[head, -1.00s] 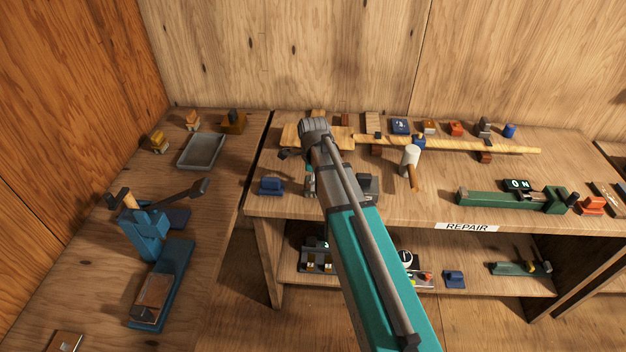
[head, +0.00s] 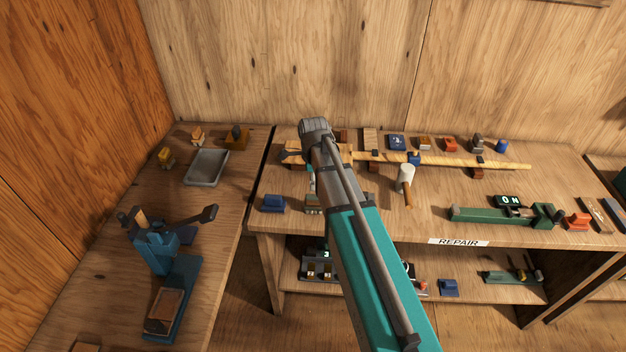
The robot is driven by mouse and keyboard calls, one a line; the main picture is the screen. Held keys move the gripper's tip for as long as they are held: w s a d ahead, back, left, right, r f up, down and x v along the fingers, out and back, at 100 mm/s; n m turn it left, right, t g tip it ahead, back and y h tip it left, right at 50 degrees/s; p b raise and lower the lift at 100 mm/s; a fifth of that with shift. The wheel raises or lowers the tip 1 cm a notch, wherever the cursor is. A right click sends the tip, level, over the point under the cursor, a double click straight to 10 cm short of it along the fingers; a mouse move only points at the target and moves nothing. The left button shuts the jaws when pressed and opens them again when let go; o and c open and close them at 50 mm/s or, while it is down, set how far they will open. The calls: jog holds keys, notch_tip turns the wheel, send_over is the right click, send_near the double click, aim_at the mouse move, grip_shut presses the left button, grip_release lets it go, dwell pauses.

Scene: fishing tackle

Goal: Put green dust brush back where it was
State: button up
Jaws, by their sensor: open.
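My teal and grey arm reaches over the repair bench (head: 450,210). My gripper (head: 311,181) hangs at its end, mostly hidden behind the arm; only a sliver shows, and it is open. Just below it on the bench is a small brownish-green block (head: 313,204), partly covered by the arm. It may be the green dust brush, but it is too small and hidden to be sure. I cannot tell whether the gripper touches it.
A blue block (head: 272,204) lies left of the gripper. A white-headed mallet (head: 405,180) and a long yellow rod (head: 450,160) lie to the right. A green device (head: 500,215) is farther right. The left bench holds a grey tray (head: 207,168) and a blue press (head: 155,245).

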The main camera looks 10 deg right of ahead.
aim_at(314, 196)
jog(key=shift+r+p, duration=1.15)
jog(key=shift+r, duration=0.35)
jog(key=s+n, duration=1.6)
jog(key=n, duration=0.5)
jog(key=shift+n, duration=0.3)
